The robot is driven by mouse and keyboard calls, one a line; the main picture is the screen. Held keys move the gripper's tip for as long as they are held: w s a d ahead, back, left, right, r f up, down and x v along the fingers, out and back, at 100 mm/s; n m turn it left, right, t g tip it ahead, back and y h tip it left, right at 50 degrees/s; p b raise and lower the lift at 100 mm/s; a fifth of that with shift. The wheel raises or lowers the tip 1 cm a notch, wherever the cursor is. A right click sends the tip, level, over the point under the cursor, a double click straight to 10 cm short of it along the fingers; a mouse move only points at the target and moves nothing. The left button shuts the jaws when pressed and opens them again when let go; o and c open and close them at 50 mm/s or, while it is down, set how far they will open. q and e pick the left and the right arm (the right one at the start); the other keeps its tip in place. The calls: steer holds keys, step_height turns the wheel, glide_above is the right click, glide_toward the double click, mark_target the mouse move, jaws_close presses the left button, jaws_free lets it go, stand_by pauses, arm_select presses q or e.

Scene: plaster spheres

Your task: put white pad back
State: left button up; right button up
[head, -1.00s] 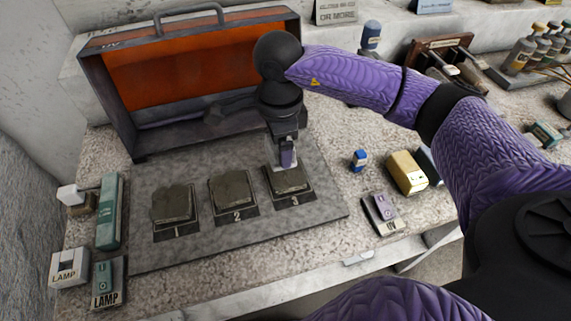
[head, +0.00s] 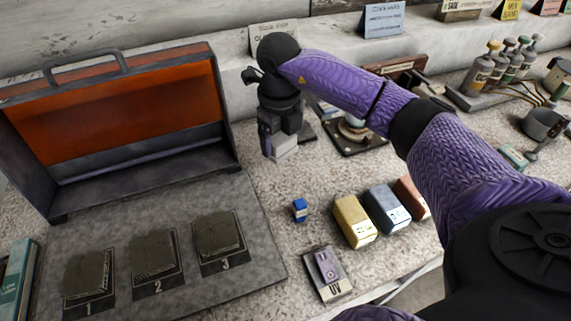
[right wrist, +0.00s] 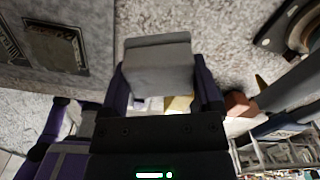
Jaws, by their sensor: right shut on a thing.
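The white pad (head: 286,149) is a pale grey-white block. My right gripper (head: 277,138) is shut on it and holds it over the stone counter, just right of the open orange-lined UV box. In the right wrist view the pad (right wrist: 158,62) sits between the two fingers of the gripper (right wrist: 163,85). Whether its underside touches the counter cannot be told. My left gripper is not in view.
Yellow (head: 355,220), blue (head: 388,208) and red-brown (head: 411,197) blocks stand in a row at the right. A small blue bottle (head: 300,210) and the UV switch (head: 327,270) stand nearby. Numbered slabs lie on a grey board (head: 258,250). A dark-based stand (head: 352,135) is close behind the gripper.

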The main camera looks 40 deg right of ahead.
mark_target(281, 137)
step_height(281, 137, down, 9)
steer(key=shift+s+f+b, duration=0.1)
steer(key=shift+b, duration=1.1)
steer(key=o, duration=1.3)
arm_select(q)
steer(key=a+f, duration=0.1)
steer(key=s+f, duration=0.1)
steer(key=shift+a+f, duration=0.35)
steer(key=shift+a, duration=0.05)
arm_select(e)
step_height(281, 137, up, 11)
steer(key=p, duration=0.3)
steer(key=shift+r+p, duration=0.2)
steer(key=shift+p, duration=0.1)
steer(key=shift+r, duration=0.55)
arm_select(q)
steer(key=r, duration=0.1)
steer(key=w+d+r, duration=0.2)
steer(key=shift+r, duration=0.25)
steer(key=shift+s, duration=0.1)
